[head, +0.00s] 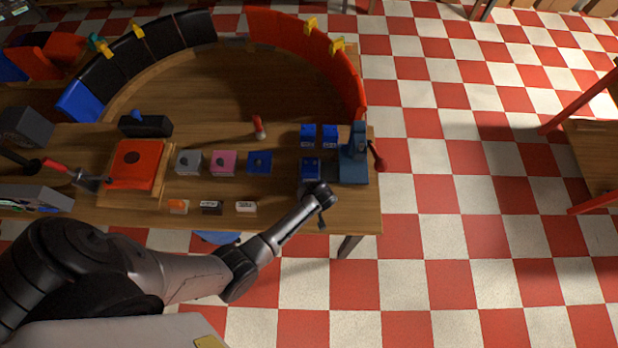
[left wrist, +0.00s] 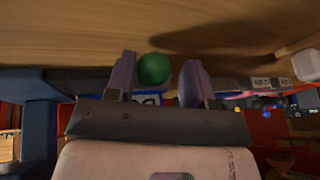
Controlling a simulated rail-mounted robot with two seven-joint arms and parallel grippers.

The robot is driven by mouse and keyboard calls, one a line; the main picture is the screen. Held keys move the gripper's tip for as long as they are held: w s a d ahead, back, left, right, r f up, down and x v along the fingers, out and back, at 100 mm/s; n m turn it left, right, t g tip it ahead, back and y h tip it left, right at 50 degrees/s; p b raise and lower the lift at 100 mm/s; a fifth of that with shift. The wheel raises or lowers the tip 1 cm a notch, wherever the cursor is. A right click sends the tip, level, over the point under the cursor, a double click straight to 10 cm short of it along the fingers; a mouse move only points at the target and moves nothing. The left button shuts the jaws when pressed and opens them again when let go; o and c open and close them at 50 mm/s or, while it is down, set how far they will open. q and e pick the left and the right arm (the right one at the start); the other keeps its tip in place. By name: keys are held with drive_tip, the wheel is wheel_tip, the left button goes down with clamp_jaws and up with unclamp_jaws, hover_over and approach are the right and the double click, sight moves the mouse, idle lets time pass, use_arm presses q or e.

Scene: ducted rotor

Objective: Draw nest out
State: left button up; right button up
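A blue press-like fixture (head: 355,165) with a red-knobbed lever (head: 378,160) stands at the bench's right end. A blue block (head: 310,168) sits just left of it. No part is clearly recognisable as the nest. My left gripper (head: 322,195) is at the bench's front edge, just in front of the block and fixture. In the left wrist view my left gripper (left wrist: 157,84) has its fingers apart. A green round knob (left wrist: 153,68) shows between them, closer to the left finger; I cannot tell if they touch. What the knob is fixed to is mostly hidden. My right gripper is not in view.
The wooden bench (head: 225,218) holds grey, pink and blue blocks (head: 260,162), small labelled pieces (head: 211,208), a red plate (head: 138,163) and a red-topped pin (head: 258,128). Curved black and red panels (head: 310,48) stand behind.

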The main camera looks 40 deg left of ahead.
use_arm(q)
drive_tip(key=shift+o, duration=0.7)
drive_tip(key=shift+w+d, duration=0.1)
drive_tip(key=shift+d+r, duration=0.1)
drive_tip(key=shift+r, duration=0.15)
drive_tip(key=v, duration=1.3)
drive_tip(key=shift+r, duration=0.1)
